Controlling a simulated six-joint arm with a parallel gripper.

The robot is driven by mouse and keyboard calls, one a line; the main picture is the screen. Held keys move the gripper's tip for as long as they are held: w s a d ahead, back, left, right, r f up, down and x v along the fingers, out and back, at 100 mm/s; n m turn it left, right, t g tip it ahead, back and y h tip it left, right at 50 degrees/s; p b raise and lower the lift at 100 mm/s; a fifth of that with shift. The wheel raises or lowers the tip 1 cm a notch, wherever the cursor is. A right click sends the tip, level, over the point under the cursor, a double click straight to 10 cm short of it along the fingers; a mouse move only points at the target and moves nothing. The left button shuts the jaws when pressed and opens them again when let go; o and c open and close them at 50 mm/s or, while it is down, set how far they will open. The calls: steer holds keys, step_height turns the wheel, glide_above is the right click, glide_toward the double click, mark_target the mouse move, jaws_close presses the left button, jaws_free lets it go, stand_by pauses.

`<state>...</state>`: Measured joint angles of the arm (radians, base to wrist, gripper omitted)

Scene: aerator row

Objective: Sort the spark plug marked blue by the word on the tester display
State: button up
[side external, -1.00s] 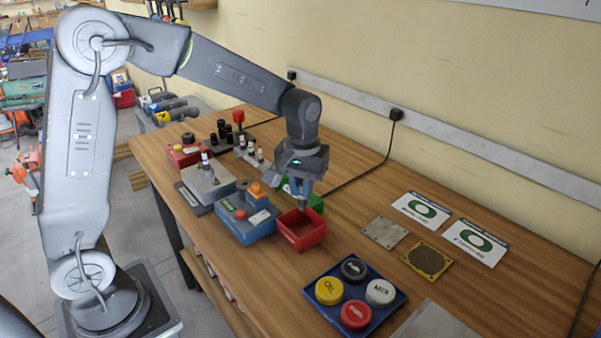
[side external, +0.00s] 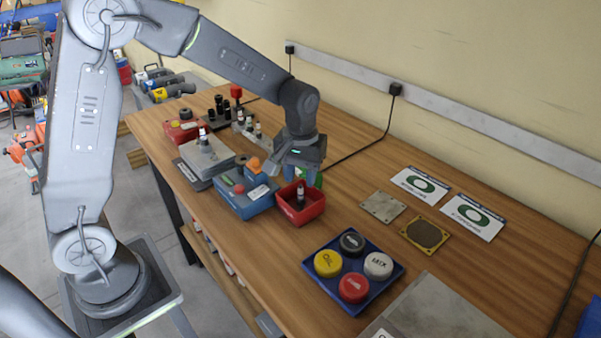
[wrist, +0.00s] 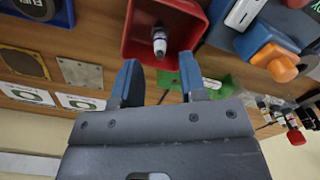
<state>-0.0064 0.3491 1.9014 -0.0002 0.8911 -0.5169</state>
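A spark plug (side external: 300,194) with a white body and dark lower part stands inside the red bin (side external: 312,212). In the wrist view the plug (wrist: 159,42) shows a bluish band near one end, with the red bin (wrist: 135,50) around it. My gripper (side external: 302,176) is just behind and above the bin, apart from the plug. In the wrist view my gripper (wrist: 159,70) has its two blue fingers spread with nothing between them. The blue tester box (side external: 247,202) stands left of the bin; I cannot read a word on its display.
A green bin (side external: 319,180) is partly hidden behind my gripper. A blue tray (side external: 335,299) of round caps is in front. Bare tabletop lies right of the red bin.

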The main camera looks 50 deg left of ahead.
steer(key=shift+o, duration=0.3)
step_height(320, 180, up, 6)
steer(key=shift+f, duration=0.1)
steer(key=shift+r, duration=0.6)
steer(key=s+r+m+t, duration=0.2)
steer(key=s+r+m, duration=0.1)
steer(key=s, duration=0.7)
steer(key=s+r+m+t, duration=0.3)
steer(key=s, duration=0.7)
steer(key=shift+d+t, duration=0.15)
steer(key=shift+t, duration=0.15)
